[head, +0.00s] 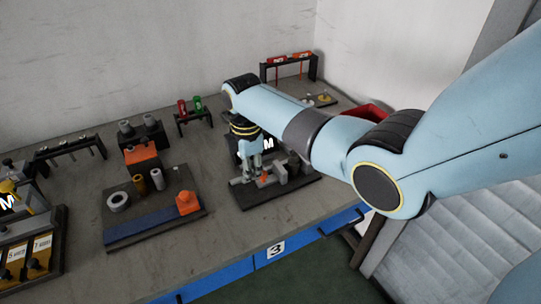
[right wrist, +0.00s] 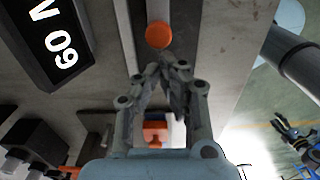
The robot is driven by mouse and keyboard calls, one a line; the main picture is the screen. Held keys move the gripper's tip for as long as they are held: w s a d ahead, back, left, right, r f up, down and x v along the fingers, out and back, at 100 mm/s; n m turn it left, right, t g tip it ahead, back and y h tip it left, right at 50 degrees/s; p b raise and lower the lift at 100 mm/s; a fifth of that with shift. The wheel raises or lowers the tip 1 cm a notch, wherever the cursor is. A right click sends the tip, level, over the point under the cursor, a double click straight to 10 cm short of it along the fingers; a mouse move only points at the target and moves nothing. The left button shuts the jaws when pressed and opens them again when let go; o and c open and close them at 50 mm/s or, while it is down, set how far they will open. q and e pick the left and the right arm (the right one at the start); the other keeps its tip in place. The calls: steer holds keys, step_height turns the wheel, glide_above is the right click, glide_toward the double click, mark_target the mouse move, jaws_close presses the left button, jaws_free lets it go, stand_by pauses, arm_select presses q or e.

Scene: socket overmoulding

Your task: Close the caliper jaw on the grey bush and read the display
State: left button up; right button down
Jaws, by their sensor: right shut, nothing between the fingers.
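The caliper fixture stands on a dark base plate (head: 292,190) near the bench's front edge in the head view. My right gripper (head: 252,172) points down over it, mostly side-on. In the right wrist view the right gripper (right wrist: 163,68) has its fingertips together with nothing between them, just short of a round orange knob (right wrist: 159,36). A black display (right wrist: 60,40) shows large white characters, turned and cut by the frame edge; digits like 60 or 09 show. A grey cylinder (head: 293,163) stands at the fixture's right; I cannot tell if it is the bush.
A tray with a blue front strip (head: 155,230) holds a grey ring (head: 118,201), upright cylinders and an orange block (head: 187,202). Racks (head: 194,114) stand behind. A red bin (head: 368,112) is partly behind my right arm. Bare bench lies between the tray and fixture.

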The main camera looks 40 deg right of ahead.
mark_target(263, 174)
steer(key=shift+f, duration=0.15)
stand_by(0.3)
steer(key=shift+f+b, duration=0.85)
steer(key=shift+f, duration=0.5)
steer(key=shift+s+d+p, duration=0.25)
steer(key=shift+d, duration=0.6)
steer(key=shift+s+d+p, duration=0.2)
steer(key=shift+d, duration=0.65)
steer(key=shift+r, duration=0.15)
step_height(263, 174, up, 4)
steer(key=p, duration=0.3)
steer(key=shift+w+d+p, duration=0.1)
steer(key=shift+p, duration=0.3)
steer(key=shift+r+p, duration=0.5)
steer(key=shift+p, duration=0.25)
steer(key=r+p, duration=0.3)
steer(key=shift+a, duration=0.2)
steer(key=shift+f, duration=0.1)
